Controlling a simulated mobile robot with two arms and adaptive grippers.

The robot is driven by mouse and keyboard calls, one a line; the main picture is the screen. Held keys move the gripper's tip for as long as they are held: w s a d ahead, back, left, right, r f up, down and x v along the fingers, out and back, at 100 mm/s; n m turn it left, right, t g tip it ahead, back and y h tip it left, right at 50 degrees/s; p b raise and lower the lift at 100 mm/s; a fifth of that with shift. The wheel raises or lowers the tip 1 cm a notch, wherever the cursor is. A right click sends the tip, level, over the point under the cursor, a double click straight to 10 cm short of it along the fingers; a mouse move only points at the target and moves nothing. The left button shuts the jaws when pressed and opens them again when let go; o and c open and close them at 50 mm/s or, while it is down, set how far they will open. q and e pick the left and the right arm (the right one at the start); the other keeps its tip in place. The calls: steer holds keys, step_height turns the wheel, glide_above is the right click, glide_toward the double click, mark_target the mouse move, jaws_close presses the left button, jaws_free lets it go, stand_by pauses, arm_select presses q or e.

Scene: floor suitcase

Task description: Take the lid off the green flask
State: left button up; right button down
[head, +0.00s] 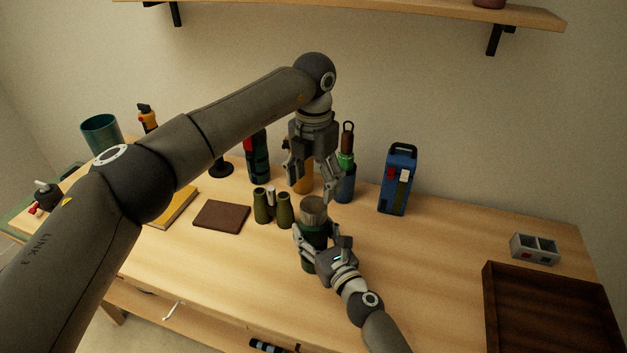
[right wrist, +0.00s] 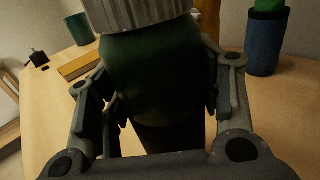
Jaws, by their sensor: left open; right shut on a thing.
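The green flask (head: 313,234) is upright near the middle of the bench, with its ribbed grey lid (head: 313,209) on top. My right gripper (head: 308,247) is shut around the flask's body from the front. The right wrist view shows the green body (right wrist: 150,75) between its fingers and the lid (right wrist: 150,12) above them. My left gripper (head: 309,182) is open and points down, its fingers just above and behind the lid in the head view. I cannot tell whether the flask's base touches the bench.
Green binoculars (head: 273,206) stand close left of the flask, with a brown notebook (head: 221,216) beyond. Behind are an orange item (head: 303,178), a blue cup (head: 345,186) and a blue case (head: 397,180). A dark tray (head: 489,310) is at right; the bench between is clear.

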mark_target(314, 204)
arm_select(q)
steer(key=m, duration=0.5)
steer(key=shift+m, duration=0.3)
steer(key=m, duration=0.6)
steer(key=shift+m, duration=0.4)
steer(key=m, duration=1)
steer(key=shift+m, duration=0.4)
steer(key=shift+f, duration=4.05)
